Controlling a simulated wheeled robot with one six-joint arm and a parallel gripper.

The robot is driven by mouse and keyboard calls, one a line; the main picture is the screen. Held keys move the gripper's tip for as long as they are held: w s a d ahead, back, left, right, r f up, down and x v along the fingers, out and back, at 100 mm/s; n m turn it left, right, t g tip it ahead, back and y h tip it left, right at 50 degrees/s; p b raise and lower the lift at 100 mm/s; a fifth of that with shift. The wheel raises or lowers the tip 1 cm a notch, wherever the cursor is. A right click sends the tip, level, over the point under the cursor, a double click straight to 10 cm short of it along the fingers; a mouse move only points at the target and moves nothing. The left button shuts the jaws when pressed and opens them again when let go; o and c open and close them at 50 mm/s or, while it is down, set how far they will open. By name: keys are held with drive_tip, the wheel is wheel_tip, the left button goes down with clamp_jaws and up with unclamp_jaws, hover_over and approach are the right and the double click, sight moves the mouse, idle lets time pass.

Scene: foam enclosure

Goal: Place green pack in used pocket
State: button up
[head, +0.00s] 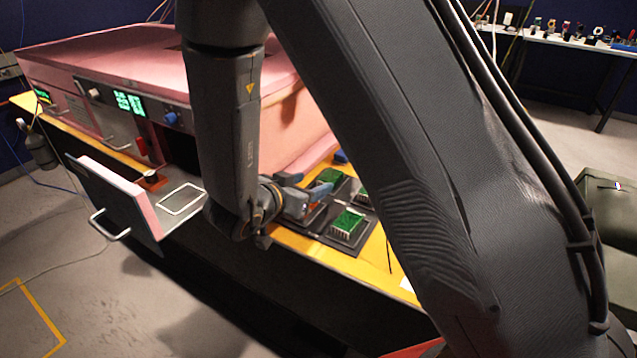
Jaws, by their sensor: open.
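A green-topped pack (347,223) with pale ribbed sides sits in the near pocket of a dark tray (338,246) on the yellow bench. Another green pack (331,176) sits further back in the tray, and a third pack (362,194) is partly hidden behind my arm. My gripper (311,183) has blue-grey fingers spread apart, over the left part of the tray beside the near pack. I see nothing between the fingers, though the view is small. No readable label shows which pocket is the used one. My arm hides the tray's right side.
A pink foam enclosure (140,60) with green displays stands on the yellow bench (285,240). Its front door (118,190) hangs open, with a metal plate (182,199) beside it. A small blue object (341,156) lies behind the tray.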

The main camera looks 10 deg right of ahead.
drive_tip(key=shift+v, duration=1.4)
